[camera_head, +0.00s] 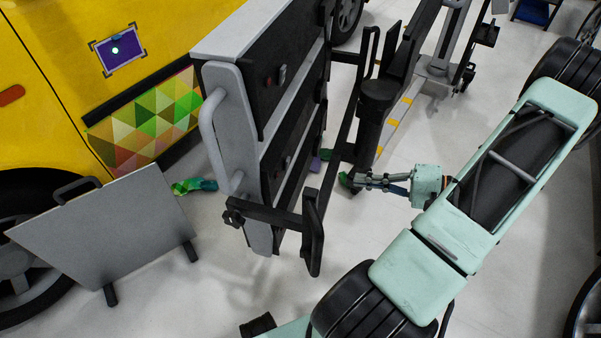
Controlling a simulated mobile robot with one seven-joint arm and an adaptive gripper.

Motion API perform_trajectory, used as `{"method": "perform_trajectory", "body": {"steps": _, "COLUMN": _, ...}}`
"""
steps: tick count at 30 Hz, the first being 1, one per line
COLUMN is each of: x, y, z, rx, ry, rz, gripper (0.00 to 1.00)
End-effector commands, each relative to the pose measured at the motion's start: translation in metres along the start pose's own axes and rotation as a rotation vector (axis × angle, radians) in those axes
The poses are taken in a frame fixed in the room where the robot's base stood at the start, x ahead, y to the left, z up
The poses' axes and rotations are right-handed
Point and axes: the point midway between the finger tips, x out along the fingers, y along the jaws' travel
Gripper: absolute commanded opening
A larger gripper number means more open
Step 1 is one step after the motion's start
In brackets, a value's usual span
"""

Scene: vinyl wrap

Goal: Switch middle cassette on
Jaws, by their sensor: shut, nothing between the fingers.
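A tall grey-and-black cassette rack stands in the middle of the view, with a grey side panel (225,125) and a grey handle. The upper black cassette face (262,88) carries a small switch (282,75) with a reddish part. A lower black cassette face (275,150) carries another small switch (287,163); its on or off state is too small to tell. Any further cassette is mostly hidden. My gripper (354,181) is shut and empty. In the picture it is right of the rack, near a black upright post, apart from both switches.
Black frame bars (270,213) stick out from the rack. A black post (372,125) stands near my gripper. A grey board (110,235) stands at the lower left before a yellow vehicle (60,70). Colourful wrap pieces (194,186) lie beside the rack. The pale floor (235,290) below is mostly clear.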

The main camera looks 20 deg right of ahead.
Motion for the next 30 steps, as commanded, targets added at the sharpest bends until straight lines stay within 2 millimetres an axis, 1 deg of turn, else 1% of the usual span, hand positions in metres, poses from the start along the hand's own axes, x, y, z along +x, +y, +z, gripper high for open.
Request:
{"method": "perform_trajectory", "body": {"steps": 1, "x": 0.009, "y": 0.013, "z": 0.0, "rx": -0.007, "ry": -0.011, "rz": -0.058, "gripper": 0.0}}
{"method": "perform_trajectory", "body": {"steps": 6, "x": 0.024, "y": 0.017, "z": 0.0, "rx": -0.043, "ry": -0.038, "rz": -0.232, "gripper": 0.0}}
{"method": "perform_trajectory", "body": {"steps": 12, "x": 0.03, "y": 0.016, "z": 0.0, "rx": -0.074, "ry": -0.046, "rz": -0.359, "gripper": 0.0}}
{"method": "perform_trajectory", "body": {"steps": 17, "x": 0.03, "y": 0.014, "z": 0.0, "rx": -0.084, "ry": -0.047, "rz": -0.393, "gripper": 0.0}}
{"method": "perform_trajectory", "body": {"steps": 26, "x": 0.03, "y": 0.013, "z": 0.0, "rx": -0.084, "ry": -0.048, "rz": -0.393, "gripper": 0.0}}
{"method": "perform_trajectory", "body": {"steps": 30, "x": 0.037, "y": 0.01, "z": 0.001, "rx": -0.085, "ry": -0.05, "rz": -0.393, "gripper": 0.0}}
